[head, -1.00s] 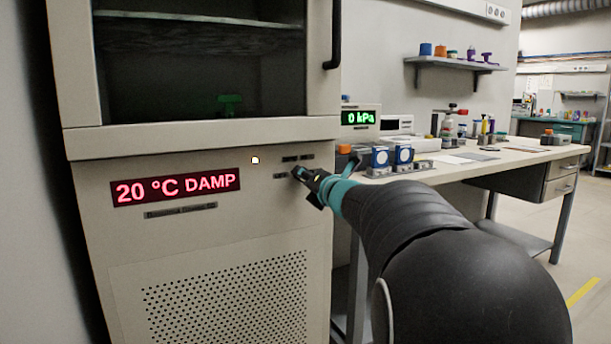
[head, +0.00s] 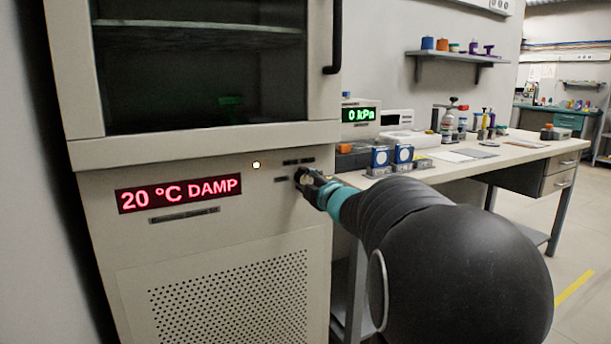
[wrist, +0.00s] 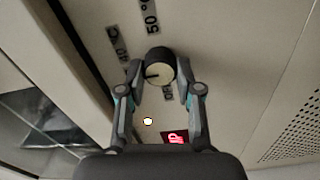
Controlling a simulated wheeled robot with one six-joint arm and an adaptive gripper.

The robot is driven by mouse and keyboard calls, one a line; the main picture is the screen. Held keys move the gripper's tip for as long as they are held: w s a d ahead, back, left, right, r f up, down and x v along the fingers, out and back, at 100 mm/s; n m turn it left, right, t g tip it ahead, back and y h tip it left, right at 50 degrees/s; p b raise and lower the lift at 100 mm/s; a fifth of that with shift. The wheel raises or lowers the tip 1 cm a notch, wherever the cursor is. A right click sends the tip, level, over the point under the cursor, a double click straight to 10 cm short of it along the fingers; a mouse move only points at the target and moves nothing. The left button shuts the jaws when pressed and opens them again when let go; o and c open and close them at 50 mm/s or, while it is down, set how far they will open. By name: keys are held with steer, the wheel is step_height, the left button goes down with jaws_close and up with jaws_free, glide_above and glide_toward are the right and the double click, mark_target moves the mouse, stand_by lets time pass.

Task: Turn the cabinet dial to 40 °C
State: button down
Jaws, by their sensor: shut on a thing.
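The cabinet dial (wrist: 160,70), a round knob with a pale face and a dark pointer line, shows in the wrist view between the two fingers of my gripper (wrist: 161,78). My gripper is shut on it, one finger on each side. In the head view my gripper (head: 304,178) is against the cabinet front (head: 250,215) and hides the dial. In the wrist view a "50 °C" label (wrist: 152,16) is beside the dial, with another, partly readable label (wrist: 118,43) nearby. The red display (head: 180,193) reads "20 °C DAMP".
A small lamp (head: 256,165) glows white on the cabinet. The cabinet's glass door (head: 200,75) has a dark handle (head: 334,40). A bench (head: 500,160) with bottles and instruments, including a "0 kPa" readout (head: 361,115), stands at right, close to my arm.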

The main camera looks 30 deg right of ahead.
steer(key=m+p, duration=0.3)
steer(key=m, duration=0.2)
steer(key=shift+r+m, duration=0.1)
steer(key=shift+m, duration=0.3)
stand_by(0.4)
steer(key=c, duration=0.8)
jaws_free()
steer(key=shift+o, duration=0.2)
steer(key=s, duration=1.2)
steer(key=shift+d, duration=0.15)
